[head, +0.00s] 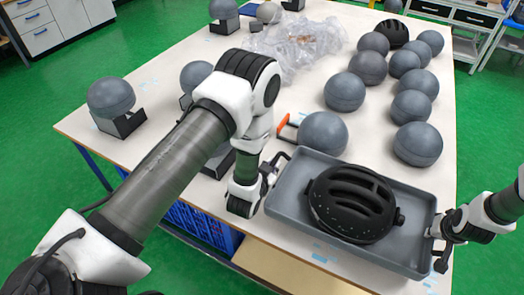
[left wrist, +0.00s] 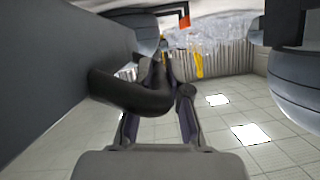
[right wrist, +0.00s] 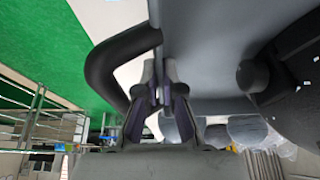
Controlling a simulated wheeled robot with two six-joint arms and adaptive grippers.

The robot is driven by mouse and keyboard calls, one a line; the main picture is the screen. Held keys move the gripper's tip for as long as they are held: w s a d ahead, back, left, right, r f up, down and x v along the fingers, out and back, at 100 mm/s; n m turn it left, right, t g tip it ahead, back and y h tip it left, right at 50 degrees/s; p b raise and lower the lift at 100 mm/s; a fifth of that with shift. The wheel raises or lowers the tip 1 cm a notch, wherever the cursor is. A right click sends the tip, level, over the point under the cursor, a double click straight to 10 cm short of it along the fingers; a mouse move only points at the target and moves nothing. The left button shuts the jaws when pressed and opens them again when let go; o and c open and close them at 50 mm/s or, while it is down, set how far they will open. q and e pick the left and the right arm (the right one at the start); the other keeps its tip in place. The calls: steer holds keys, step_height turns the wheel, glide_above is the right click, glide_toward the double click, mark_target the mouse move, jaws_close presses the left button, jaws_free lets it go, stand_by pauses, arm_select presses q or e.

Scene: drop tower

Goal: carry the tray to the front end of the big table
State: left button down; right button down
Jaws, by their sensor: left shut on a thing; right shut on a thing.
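The grey tray (head: 288,190) is at the near right of the white table (head: 205,50), with a black vented helmet (head: 352,204) lying in it. My left gripper (head: 268,172) is shut on the black handle at the tray's left end; the handle (left wrist: 130,92) and tray wall (left wrist: 50,75) show in the left wrist view. My right gripper (head: 438,236) is shut on the handle at the right end; that handle (right wrist: 108,70) and the tray (right wrist: 220,50) show in the right wrist view. I cannot tell whether the tray touches the table.
Several grey spheres stand on the table, one (head: 323,133) close behind the tray and another (head: 417,144) to its right. Crumpled clear plastic (head: 295,45) and another black helmet (head: 393,33) lie further back. Blue crates (head: 200,225) sit under the table. Green floor (head: 484,130) is open at right.

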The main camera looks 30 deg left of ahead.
mark_target(427, 241)
arm_select(q)
steer(key=shift+f, duration=0.1)
